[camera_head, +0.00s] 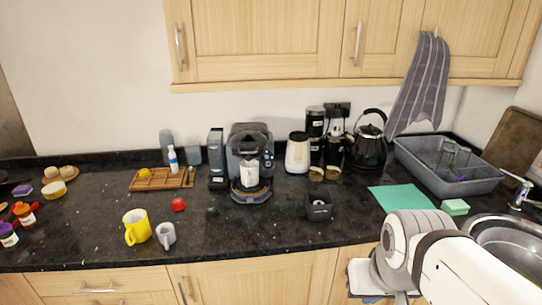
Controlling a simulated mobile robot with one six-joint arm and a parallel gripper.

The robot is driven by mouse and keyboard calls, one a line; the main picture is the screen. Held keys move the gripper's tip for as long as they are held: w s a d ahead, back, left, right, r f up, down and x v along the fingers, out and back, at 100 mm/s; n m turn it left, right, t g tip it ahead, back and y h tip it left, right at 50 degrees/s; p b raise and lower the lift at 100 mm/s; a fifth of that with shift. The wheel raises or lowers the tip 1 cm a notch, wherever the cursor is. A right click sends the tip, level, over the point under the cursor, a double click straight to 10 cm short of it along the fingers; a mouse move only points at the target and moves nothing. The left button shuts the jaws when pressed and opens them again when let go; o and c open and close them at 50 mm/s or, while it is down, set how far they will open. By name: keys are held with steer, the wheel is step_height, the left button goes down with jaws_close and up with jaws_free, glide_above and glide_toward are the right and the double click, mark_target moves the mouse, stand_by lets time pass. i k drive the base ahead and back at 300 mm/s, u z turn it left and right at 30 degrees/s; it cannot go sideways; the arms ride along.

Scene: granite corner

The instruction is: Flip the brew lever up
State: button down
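A dark coffee machine (240,145) stands against the back wall, near the middle of the counter. A small green light shows on the right of its front. A white cup or jug (249,172) stands under its head, above the round drip base (251,195). The brew lever is too small to make out, so I cannot tell its position. My white and grey arm comes in at the lower right, well apart from the machine.
A grey box (216,150) stands left of the machine, and a white canister (298,153) right of it. A dark caddy (319,207), yellow mug (137,227), grey mug (166,235) and red object (178,204) stand nearer. The counter directly before the machine is clear. Cabinets (270,45) hang above.

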mark_target(259, 141)
steer(key=i, duration=1)
steer(key=z, duration=0.05)
